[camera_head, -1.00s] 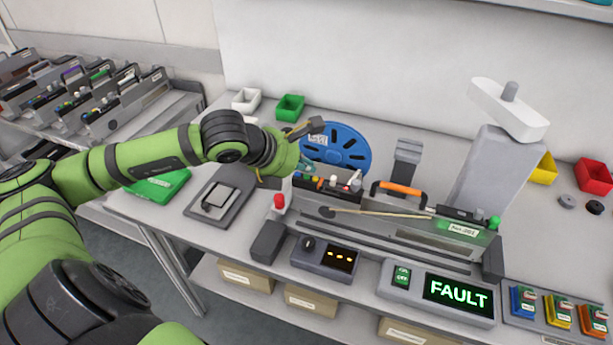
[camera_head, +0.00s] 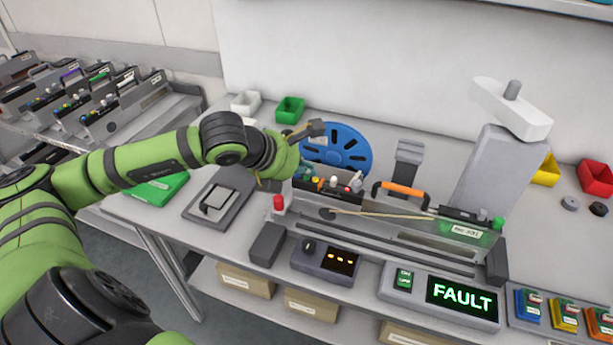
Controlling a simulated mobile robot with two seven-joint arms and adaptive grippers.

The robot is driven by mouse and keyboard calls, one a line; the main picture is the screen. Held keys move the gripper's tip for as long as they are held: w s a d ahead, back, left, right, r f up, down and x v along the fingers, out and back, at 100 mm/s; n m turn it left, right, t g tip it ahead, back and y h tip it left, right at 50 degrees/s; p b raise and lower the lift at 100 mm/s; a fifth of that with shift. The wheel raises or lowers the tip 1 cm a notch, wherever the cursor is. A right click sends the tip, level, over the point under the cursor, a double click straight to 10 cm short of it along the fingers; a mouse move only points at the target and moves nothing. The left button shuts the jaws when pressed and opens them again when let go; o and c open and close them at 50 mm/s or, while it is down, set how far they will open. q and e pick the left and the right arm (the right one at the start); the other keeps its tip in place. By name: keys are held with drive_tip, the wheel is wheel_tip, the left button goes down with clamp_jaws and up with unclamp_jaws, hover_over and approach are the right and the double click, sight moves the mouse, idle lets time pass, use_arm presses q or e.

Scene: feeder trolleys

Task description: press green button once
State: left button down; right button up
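A round green button (camera_head: 497,223) stands at the right end of the grey feeder dock (camera_head: 400,247). A round red button (camera_head: 279,203) stands at the dock's left end. My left gripper (camera_head: 305,130) is above the left part of the dock, beside the blue reel (camera_head: 345,150), well left of the green button. One tan finger with a grey tip shows; the wrist hides much of the rest, so I cannot tell its opening. A feeder with an orange handle (camera_head: 402,188) lies in the dock. My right gripper is not in view.
A panel with a green ON/OFF switch (camera_head: 404,280) and a lit FAULT display (camera_head: 461,297) sits at the front. A grey post with a white top (camera_head: 511,110) stands behind the green button.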

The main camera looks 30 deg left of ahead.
sight(304, 182)
use_arm(q)
drive_tip(key=shift+f+b, duration=0.2)
drive_tip(key=shift+b, duration=0.1)
drive_tip(key=shift+r, duration=0.75)
drive_tip(key=shift+r+p, duration=1.4)
drive_tip(key=shift+r, duration=1.15)
drive_tip(key=shift+s+f, duration=0.1)
